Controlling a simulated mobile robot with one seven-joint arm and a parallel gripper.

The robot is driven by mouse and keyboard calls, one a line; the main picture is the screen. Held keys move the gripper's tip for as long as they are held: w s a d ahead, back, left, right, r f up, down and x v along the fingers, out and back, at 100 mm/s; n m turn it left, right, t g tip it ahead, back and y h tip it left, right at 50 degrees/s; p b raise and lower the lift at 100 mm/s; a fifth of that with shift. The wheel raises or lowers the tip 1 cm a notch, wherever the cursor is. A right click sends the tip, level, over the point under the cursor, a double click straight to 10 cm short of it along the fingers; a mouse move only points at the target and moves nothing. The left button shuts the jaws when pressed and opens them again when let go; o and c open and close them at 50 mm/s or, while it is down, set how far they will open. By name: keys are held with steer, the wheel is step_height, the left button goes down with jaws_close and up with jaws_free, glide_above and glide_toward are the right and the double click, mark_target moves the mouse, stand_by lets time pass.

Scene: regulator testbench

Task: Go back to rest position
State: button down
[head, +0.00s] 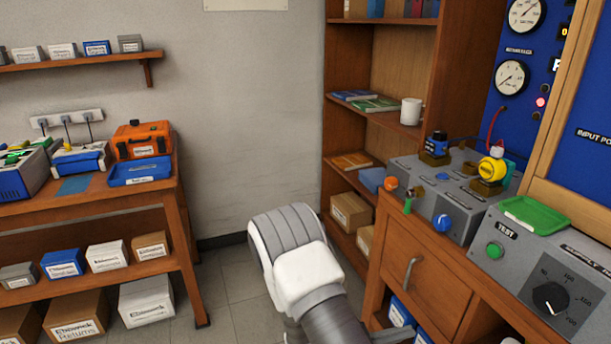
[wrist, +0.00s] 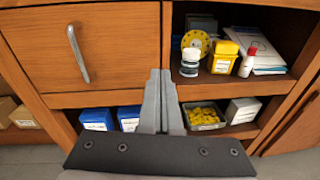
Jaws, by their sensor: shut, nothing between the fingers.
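My gripper (wrist: 158,100) shows in the wrist view, its two grey fingers together and nothing between them. It points at the front of the wooden cabinet, between the drawer (wrist: 85,50) and the open shelf to its right. In the head view my white and grey arm stands at the lower middle, in front of the cabinet's left end. The gripper itself cannot be made out there.
The testbench (head: 480,225) with knobs and a green tray (head: 533,214) is at right. A tall wooden shelf (head: 390,130) stands behind my arm. A wooden workbench (head: 100,205) with boxes is at left. Bare floor (head: 228,285) lies between.

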steer(key=s+r+m+g+y, duration=0.6)
steer(key=s+r+m+y, duration=0.25)
steer(key=r+m, duration=0.45)
steer(key=s+a+r+m+t+y, duration=0.3)
steer(key=s+a+r+t+y, duration=0.15)
steer(key=r, duration=0.25)
steer(key=s+a+r+m+t+y, duration=0.3)
steer(key=s+a+r+m+y, duration=0.15)
steer(key=r, duration=0.35)
step_height(320, 180, up, 16)
steer(key=p, duration=1.6)
steer(key=shift+w+n, duration=0.35)
steer(key=shift+w, duration=0.1)
